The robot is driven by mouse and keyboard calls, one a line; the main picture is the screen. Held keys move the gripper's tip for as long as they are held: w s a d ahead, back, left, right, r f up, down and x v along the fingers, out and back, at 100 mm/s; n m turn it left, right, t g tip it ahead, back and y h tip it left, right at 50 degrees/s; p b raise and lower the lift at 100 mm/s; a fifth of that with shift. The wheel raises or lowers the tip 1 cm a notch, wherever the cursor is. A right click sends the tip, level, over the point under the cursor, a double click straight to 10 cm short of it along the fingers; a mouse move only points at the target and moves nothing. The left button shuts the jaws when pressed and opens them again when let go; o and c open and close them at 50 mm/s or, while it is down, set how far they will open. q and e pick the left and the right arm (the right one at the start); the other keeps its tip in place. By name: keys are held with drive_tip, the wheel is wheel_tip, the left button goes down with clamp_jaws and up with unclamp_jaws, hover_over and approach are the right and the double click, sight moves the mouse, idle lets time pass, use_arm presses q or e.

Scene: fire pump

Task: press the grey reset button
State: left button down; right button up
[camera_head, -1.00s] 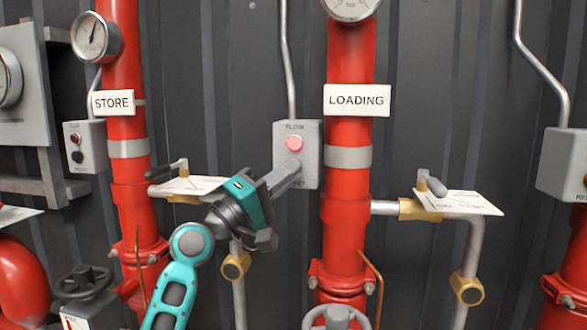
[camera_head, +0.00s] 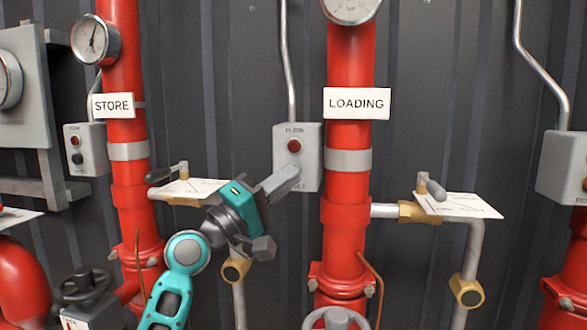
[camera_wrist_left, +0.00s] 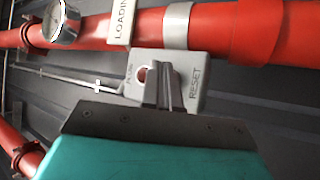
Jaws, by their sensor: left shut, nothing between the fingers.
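The grey control box (camera_head: 311,155) hangs on the wall left of the LOADING pipe. Its round lamp (camera_head: 294,146) is dark red and unlit. My left gripper (camera_head: 289,172) is shut and empty, its fingertips over the lower part of the box face, below the lamp. The grey reset button is hidden behind the fingertips. In the left wrist view, the fingers (camera_wrist_left: 162,80) stand in front of the box (camera_wrist_left: 188,62), beside the word RESET; whether they touch the button cannot be seen. My right gripper is not in view.
The red LOADING pipe (camera_head: 348,180) runs close to the right of the box. A valve with a white card (camera_head: 203,187) is behind my left arm. Similar boxes are at far left (camera_head: 92,161) and far right (camera_head: 560,165).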

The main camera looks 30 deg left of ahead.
use_arm(q)
drive_tip(key=shift+s, duration=0.15)
drive_tip(key=s, duration=0.2)
drive_tip(key=s+d+p, duration=0.1)
drive_tip(key=s, duration=0.2)
drive_tip(key=shift+d+p, duration=0.2)
drive_tip(key=shift+p, duration=0.1)
drive_tip(key=shift+w, duration=0.1)
idle(0.8)
